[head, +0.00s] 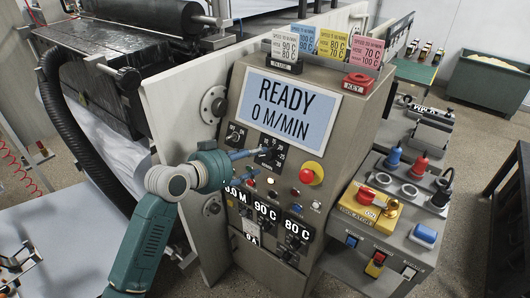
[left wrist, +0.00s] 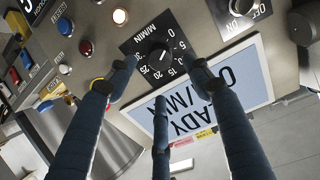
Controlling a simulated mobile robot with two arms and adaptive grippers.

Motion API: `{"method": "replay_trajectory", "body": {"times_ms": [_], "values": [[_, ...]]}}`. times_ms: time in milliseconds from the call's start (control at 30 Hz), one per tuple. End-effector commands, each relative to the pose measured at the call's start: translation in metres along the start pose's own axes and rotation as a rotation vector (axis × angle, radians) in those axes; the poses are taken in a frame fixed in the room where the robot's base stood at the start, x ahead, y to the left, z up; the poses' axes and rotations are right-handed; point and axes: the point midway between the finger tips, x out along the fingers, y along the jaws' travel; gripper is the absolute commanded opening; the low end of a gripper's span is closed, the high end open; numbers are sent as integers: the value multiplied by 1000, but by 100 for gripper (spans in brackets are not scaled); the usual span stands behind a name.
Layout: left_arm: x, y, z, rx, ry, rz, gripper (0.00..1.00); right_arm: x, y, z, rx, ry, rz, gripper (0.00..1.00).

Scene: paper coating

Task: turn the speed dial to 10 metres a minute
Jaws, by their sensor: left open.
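In the head view the speed dial's plate (head: 277,145) is partly hidden by my fingers. My left gripper (head: 262,153) points at the dial with its blue fingers open. In the left wrist view the gripper's (left wrist: 162,76) three fingertips are spread around the knob, and contact cannot be told. The knob's exact setting is hard to read. The display (head: 287,107) reads READY, 0 M/MIN. My right gripper is not in view.
A red mushroom button (head: 312,173) on a yellow base sits right of and below the dial. Another dial (head: 236,134) is left of it. Small lamps and buttons and lower readouts (head: 265,212) are below. A side shelf (head: 400,235) holds coloured-top items.

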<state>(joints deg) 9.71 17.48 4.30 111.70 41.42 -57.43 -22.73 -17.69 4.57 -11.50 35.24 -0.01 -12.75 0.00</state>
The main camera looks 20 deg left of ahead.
Motion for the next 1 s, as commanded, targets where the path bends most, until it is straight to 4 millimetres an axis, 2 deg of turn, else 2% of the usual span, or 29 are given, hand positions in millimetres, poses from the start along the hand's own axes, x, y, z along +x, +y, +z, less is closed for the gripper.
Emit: {"method": "replay_trajectory", "body": {"times_ms": [133,300,467,733,933,967,1000], "values": [[29,0,-2,-4,0,1,51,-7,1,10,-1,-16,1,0],[51,0,-1,-3,1,0,51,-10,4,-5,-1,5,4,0],[61,0,0,-1,0,0,51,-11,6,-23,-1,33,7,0],[62,0,0,0,0,-1,51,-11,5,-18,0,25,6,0],[62,0,0,0,0,-1,11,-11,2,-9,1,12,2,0],[62,0,0,0,0,-1,6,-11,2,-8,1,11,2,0],[62,0,0,0,1,-1,6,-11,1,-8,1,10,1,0]]}}
